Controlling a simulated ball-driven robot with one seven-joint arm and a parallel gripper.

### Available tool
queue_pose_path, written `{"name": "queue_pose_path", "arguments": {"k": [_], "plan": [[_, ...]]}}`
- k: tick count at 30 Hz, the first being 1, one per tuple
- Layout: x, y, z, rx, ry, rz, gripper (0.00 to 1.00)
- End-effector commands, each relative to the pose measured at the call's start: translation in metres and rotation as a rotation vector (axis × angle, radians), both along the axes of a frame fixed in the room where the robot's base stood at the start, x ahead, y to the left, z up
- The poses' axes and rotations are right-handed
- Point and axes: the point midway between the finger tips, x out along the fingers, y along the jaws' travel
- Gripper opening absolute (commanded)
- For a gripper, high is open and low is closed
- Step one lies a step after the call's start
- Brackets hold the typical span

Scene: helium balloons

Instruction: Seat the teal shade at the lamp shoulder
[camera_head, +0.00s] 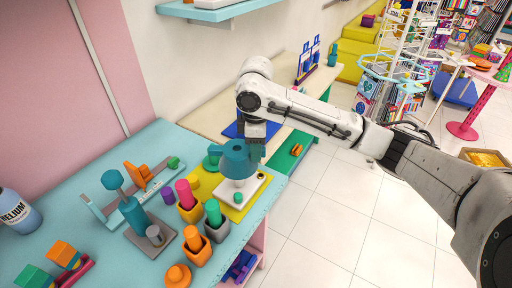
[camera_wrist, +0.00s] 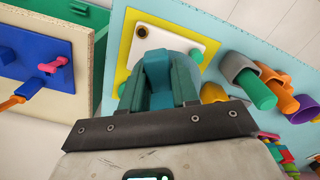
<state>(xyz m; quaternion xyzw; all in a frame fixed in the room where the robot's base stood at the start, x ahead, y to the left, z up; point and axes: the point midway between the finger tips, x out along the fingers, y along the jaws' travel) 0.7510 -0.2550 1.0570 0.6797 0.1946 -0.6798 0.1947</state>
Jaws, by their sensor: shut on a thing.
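The teal shade (camera_head: 237,159) is a rounded cone over the white lamp base (camera_head: 228,193), which lies on a yellow mat (camera_head: 207,176) on the light-blue table. A pale stem shows just below the shade. My gripper (camera_head: 254,146) reaches down at the shade's upper right and is shut on the shade. In the wrist view my gripper (camera_wrist: 160,84) has its two dark green fingers around a teal block-like part of the shade (camera_wrist: 158,66). The white base (camera_wrist: 190,37) lies beyond. The join of shade and shoulder is hidden, so I cannot tell whether they touch.
Square cups with pink, green and orange pegs (camera_head: 190,207) stand close left and in front of the lamp. A teal post on a grey plate (camera_head: 134,215) is farther left. A cream table with a blue mat (camera_head: 240,129) lies behind. Open floor is to the right.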

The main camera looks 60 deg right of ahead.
Motion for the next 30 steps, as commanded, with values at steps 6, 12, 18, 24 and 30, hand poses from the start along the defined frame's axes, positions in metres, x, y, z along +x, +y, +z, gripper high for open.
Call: {"name": "queue_pose_path", "arguments": {"k": [6,12,18,24,30], "plan": [[0.0,0.0,-0.006,0.0,0.0,0.0,0.0],[0.0,0.0,-0.011,0.001,0.001,0.0,0.0],[0.0,0.0,-0.015,0.001,0.001,0.0,0.0],[0.0,0.0,-0.019,0.001,0.001,0.0,0.0],[0.0,0.0,-0.021,0.0,0.0,0.0,0.0]]}}
